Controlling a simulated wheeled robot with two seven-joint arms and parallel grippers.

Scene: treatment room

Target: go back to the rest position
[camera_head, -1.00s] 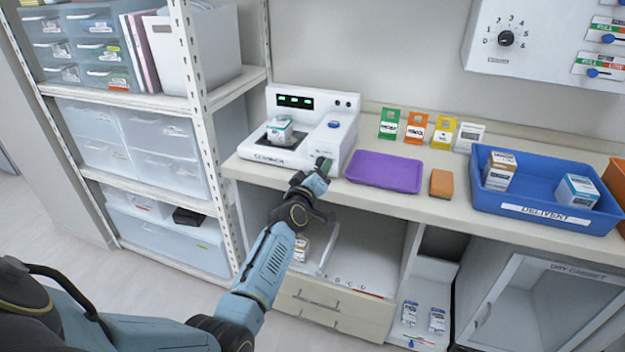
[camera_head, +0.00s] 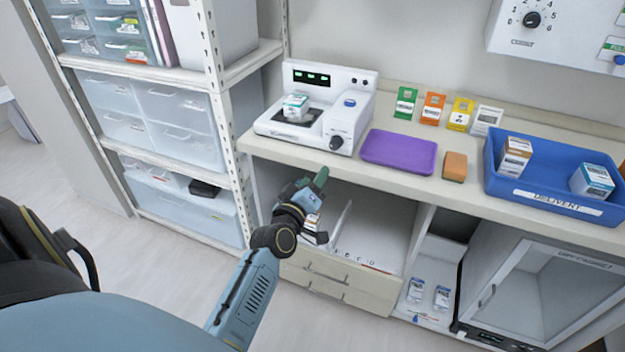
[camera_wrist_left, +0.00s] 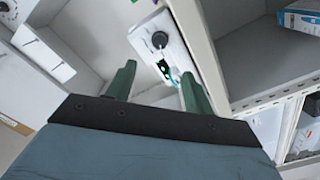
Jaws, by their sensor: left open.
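My left gripper (camera_head: 318,182) is in front of the counter's front edge, below the white machine, with nothing between its fingers. In the left wrist view its two green fingers (camera_wrist_left: 155,85) stand apart and are open. The white machine (camera_head: 325,112) with a lit green display sits at the left end of the counter; a small white and teal box (camera_head: 296,106) stands on its plate. Part of the machine also shows between and above the fingers in the wrist view (camera_wrist_left: 165,38). My right gripper is not in view.
A purple tray (camera_head: 399,153), an orange sponge (camera_head: 455,167) and a blue bin (camera_head: 545,196) with boxes are on the counter (camera_head: 375,174). A shelf rack (camera_head: 217,130) stands close at the left. Open compartments lie below the counter. Floor (camera_head: 165,275) shows clear at left.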

